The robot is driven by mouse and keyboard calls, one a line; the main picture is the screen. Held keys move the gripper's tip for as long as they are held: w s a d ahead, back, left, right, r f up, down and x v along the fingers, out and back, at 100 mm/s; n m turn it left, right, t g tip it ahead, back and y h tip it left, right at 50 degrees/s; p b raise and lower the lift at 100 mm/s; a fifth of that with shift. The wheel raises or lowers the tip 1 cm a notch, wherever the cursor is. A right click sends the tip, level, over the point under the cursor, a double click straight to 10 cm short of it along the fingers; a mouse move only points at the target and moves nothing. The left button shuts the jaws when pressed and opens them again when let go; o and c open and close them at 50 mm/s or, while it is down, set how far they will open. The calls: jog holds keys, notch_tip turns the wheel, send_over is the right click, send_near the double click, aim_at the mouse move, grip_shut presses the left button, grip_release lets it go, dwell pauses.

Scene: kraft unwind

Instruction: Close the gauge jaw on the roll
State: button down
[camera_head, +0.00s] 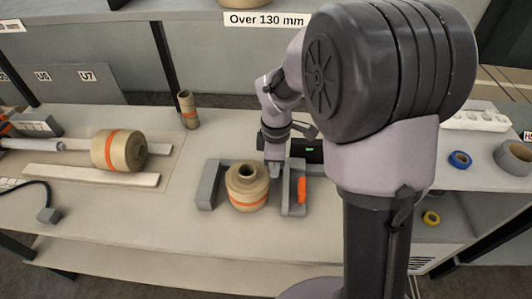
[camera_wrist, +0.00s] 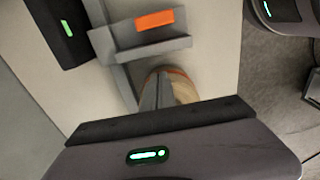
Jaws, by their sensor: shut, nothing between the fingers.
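The kraft roll (camera_head: 248,198), tan with an orange band, stands upright between the gauge's two grey jaws. The left jaw (camera_head: 207,188) is beside it. The right jaw (camera_head: 291,190) bears an orange tab (camera_head: 302,190); a narrow gap seems to show between this jaw and the roll. In the wrist view the orange tab (camera_wrist: 154,20) and grey jaw (camera_wrist: 152,47) are near the top, and the roll (camera_wrist: 185,88) is partly hidden behind my fingers. My gripper (camera_head: 275,165) is shut and empty, over the gauge's rear side, behind the roll and near the right jaw.
A dark box with a green display (camera_head: 307,150) stands behind the gauge. Another banded roll (camera_head: 119,151) lies on a spindle at left, and a slim tan roll (camera_head: 188,110) stands behind. Tape rolls (camera_head: 460,159) sit at right. The bench front is clear.

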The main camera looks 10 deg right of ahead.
aim_at(260, 185)
notch_tip(260, 185, down, 8)
jog(key=b, duration=0.3)
jog(key=shift+f, duration=0.15)
jog(key=a, duration=0.1)
jog(key=w+a+p, duration=0.1)
jog(key=a, duration=0.1)
jog(key=shift+a+r+p, duration=0.2)
jog(key=shift+a+p, duration=0.1)
jog(key=shift+w+a+f, duration=0.1)
jog(key=shift+a, duration=0.15)
jog(key=shift+d, duration=0.1)
